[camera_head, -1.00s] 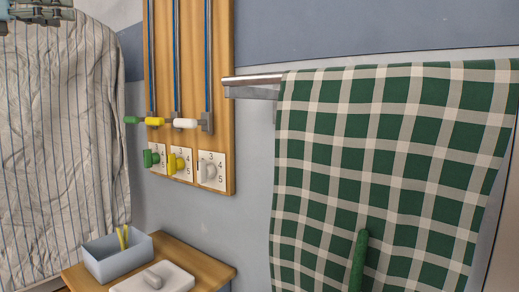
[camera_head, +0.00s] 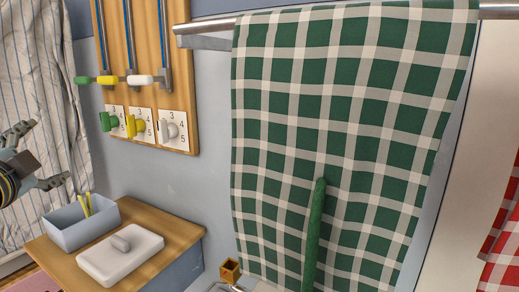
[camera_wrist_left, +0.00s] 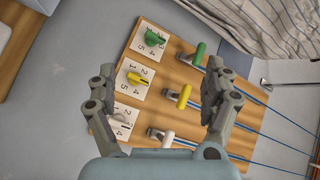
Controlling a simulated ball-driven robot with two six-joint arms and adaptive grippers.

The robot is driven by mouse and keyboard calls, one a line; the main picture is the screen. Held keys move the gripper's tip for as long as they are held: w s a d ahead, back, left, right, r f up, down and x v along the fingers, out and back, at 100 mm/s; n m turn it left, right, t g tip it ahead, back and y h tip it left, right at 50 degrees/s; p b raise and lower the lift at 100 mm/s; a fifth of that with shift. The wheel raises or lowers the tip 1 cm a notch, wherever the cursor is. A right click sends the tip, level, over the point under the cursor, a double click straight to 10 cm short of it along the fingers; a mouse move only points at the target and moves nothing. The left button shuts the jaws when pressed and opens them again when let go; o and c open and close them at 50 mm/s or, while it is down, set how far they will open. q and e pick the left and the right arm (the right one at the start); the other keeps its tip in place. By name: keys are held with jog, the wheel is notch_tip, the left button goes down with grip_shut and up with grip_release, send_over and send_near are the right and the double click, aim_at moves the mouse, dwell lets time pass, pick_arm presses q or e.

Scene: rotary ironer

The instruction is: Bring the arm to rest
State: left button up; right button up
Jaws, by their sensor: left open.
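My left gripper (camera_head: 38,156) is at the left edge of the head view, in front of a striped cloth. Its fingers are spread apart with nothing between them. In the left wrist view the same gripper (camera_wrist_left: 160,88) is open in front of a wooden panel (camera_wrist_left: 187,72), which shows beyond and between the fingers. The panel (camera_head: 179,100) carries green, yellow and white knobs on numbered plates and matching slider handles on blue rods. I cannot tell how far the fingertips are from it. My right gripper is not in view.
A green checked cloth (camera_head: 300,110) hangs on a metal rail (camera_head: 205,30), with a green rod (camera_head: 315,230) in front. A wooden cabinet (camera_head: 185,232) holds a grey box (camera_head: 75,232) with yellow sticks and a white lidded dish (camera_head: 115,262). A striped cloth (camera_head: 40,75) hangs left.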

pick_arm(q)
jog(key=s+d+f+n+g+h, duration=0.1)
jog(key=s+d+f+n+g, duration=0.2)
jog(key=s+f, duration=0.45)
jog(key=s+d+f+n+g, duration=0.2)
jog(key=s+f+g, duration=0.2)
jog(key=s+f, duration=0.3)
jog(key=s+d+f+n+g+h, duration=0.2)
jog(key=s+d+f+g, duration=0.15)
jog(key=s, duration=0.45)
jog(key=s+d+f+n+g+h, duration=0.1)
jog(key=s+d+f+g, duration=0.25)
jog(key=s, duration=0.45)
jog(key=s+a+f+g+b, duration=0.1)
jog(key=s+f+b, duration=0.1)
jog(key=f, duration=1.4)
jog(key=s+a+f+b, duration=0.1)
jog(key=s+f+b, duration=0.15)
jog(key=f, duration=1.35)
jog(key=s+a+f+g+b, duration=0.1)
jog(key=s+f+b, duration=0.3)
jog(key=s+f, duration=1.4)
jog(key=shift+s+f+n+g, duration=0.2)
jog(key=shift+f+n+g, duration=0.1)
jog(key=shift+f+n, duration=0.1)
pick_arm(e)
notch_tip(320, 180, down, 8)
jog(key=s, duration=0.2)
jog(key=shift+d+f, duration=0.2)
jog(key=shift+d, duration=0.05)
